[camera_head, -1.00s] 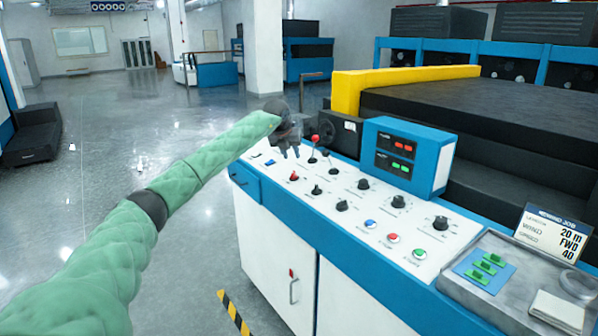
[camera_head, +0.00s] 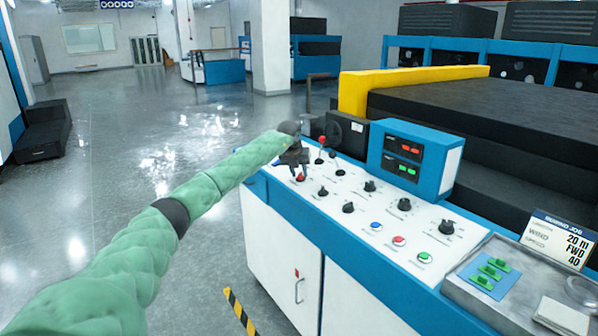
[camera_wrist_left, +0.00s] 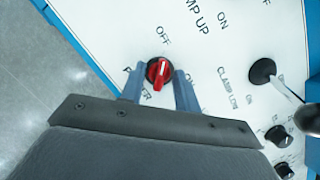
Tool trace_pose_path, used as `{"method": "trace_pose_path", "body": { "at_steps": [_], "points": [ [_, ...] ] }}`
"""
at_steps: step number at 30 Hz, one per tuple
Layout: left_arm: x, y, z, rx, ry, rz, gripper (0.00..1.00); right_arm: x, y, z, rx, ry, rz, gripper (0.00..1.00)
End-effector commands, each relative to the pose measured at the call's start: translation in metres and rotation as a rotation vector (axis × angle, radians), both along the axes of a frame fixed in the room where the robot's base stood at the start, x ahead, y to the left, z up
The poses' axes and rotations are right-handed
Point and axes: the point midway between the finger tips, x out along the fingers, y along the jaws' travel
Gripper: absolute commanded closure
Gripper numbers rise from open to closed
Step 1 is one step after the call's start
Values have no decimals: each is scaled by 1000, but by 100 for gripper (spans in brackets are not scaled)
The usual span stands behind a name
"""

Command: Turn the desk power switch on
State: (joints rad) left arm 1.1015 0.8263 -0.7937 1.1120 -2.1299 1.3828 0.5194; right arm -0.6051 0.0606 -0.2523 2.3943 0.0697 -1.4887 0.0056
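The power switch is a small red rotary knob on the white panel of the desk. In the left wrist view the red knob (camera_wrist_left: 159,72) sits between my two finger tips, with "OFF" printed above it and partly covered lettering near it. The same knob (camera_head: 301,178) shows just below my left gripper (camera_head: 297,171) in the head view. My left gripper is open, with a finger (camera_wrist_left: 133,84) on either side of the knob; whether they touch it I cannot tell. My right gripper is out of view.
A lever with a red ball (camera_head: 322,140) and several black knobs stand close to the right of the gripper. Blue, red and green buttons (camera_head: 398,240) lie nearer the front right. A blue display box (camera_head: 415,152) stands behind them. Open floor lies to the left.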

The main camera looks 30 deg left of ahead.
Motion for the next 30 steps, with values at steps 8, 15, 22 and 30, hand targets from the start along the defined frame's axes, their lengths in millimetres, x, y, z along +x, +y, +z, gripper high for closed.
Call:
{"method": "trace_pose_path", "body": {
  "at_steps": [8, 15, 22, 30],
  "points": [
    [0, 0, 0, 0, 0, 0, 80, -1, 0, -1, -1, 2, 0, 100],
    [0, 0, 0, 0, 0, 0, 100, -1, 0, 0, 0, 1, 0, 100],
    [0, 0, -1, 1, 0, -8, 100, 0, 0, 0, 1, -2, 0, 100],
    [0, 0, -3, 17, -4, -104, 100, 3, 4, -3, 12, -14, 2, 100]
  ]
}}
